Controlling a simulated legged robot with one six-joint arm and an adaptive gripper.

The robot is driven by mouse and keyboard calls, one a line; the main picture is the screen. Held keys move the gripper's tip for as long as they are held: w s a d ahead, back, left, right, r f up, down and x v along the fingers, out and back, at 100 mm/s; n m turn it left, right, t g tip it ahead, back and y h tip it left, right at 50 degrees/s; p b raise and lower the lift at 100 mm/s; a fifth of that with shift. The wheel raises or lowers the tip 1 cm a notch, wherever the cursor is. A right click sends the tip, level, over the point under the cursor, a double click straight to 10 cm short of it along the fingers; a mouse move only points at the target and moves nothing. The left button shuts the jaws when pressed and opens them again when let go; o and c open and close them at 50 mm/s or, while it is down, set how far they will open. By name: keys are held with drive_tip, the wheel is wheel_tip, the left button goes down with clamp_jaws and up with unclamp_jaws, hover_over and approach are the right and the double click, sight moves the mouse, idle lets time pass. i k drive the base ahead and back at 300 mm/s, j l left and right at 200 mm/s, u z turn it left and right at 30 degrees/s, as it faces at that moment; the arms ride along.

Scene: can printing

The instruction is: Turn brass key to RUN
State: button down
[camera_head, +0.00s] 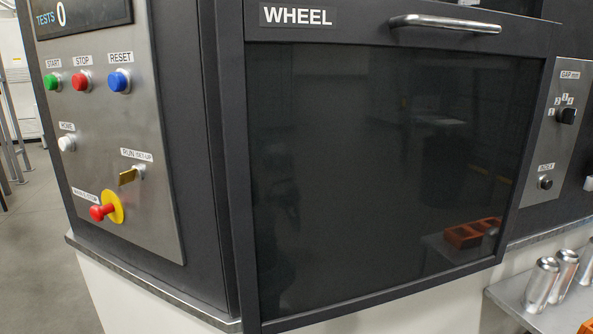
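The brass key (127,176) sits in a round lock (139,172) on the steel control panel (150,215) at the left. The RUN / SET-UP label (136,155) is just above it. The key's flat bow points out to the left of the lock. Which of the two marks it is turned to, I cannot tell. My gripper is not in view, and nothing touches the key.
Close to the key are the red stop knob on a yellow disc (115,207), a white button (67,143), and the green, red and blue (119,81) buttons. The closed WHEEL door (238,190) fills the middle. Cans (540,285) stand on a shelf at lower right.

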sight(136, 172)
drive_tip(key=u, duration=1.45)
